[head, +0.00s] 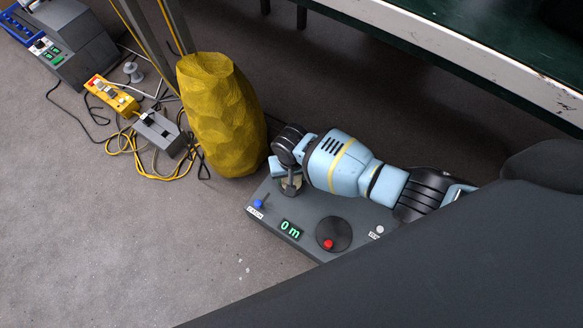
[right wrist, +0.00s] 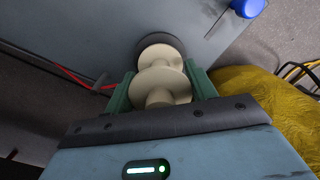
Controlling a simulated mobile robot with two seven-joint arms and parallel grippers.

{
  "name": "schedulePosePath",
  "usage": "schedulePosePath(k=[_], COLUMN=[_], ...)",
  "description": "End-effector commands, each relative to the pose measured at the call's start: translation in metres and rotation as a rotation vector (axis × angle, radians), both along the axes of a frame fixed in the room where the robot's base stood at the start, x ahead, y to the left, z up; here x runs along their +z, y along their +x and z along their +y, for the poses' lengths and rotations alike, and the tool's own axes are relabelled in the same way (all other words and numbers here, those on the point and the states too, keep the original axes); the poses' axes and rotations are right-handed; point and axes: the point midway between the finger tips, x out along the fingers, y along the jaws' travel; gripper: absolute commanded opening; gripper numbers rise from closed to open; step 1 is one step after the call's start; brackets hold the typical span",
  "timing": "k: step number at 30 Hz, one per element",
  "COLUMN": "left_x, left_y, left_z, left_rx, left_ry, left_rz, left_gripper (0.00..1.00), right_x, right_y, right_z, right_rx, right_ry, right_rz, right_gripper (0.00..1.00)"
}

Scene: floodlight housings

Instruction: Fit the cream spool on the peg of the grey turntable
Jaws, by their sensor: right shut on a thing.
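The cream spool (right wrist: 161,84) is between the green fingers of my right gripper (right wrist: 160,92) in the right wrist view. The gripper is shut on it. Beyond the spool's far flange is a dark grey disc, the grey turntable (right wrist: 178,44), on the grey machine. The peg is hidden, and I cannot tell whether the spool is around it or just above it. My left gripper is not in view.
The grey machine (head: 285,247) has a blue knob (head: 258,204), a "0 m" display and a dark disc with a red knob (head: 328,244). A yellow faceted column (head: 222,120) stands close behind it. Cables and a yellow control box (head: 112,96) lie at the left.

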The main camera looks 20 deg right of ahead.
Motion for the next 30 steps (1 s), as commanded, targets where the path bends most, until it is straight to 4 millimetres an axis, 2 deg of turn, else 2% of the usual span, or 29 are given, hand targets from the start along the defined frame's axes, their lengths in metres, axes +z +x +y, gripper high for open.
schedulePosePath(k=[23, 24, 30], left_x=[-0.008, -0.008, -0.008], left_y=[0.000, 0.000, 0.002], left_z=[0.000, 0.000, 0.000], left_rx=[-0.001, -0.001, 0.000], left_ry=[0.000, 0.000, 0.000], left_rz=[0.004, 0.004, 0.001], left_gripper=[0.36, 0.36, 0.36], right_x=[-0.013, -0.014, -0.013], right_y=[0.000, 0.000, 0.000], right_z=[0.000, 0.000, 0.000], right_rx=[0.001, 0.001, 0.001], right_ry=[0.000, 0.000, 0.000], right_rz=[0.000, 0.000, 0.000], right_gripper=[0.32, 0.57, 0.81])
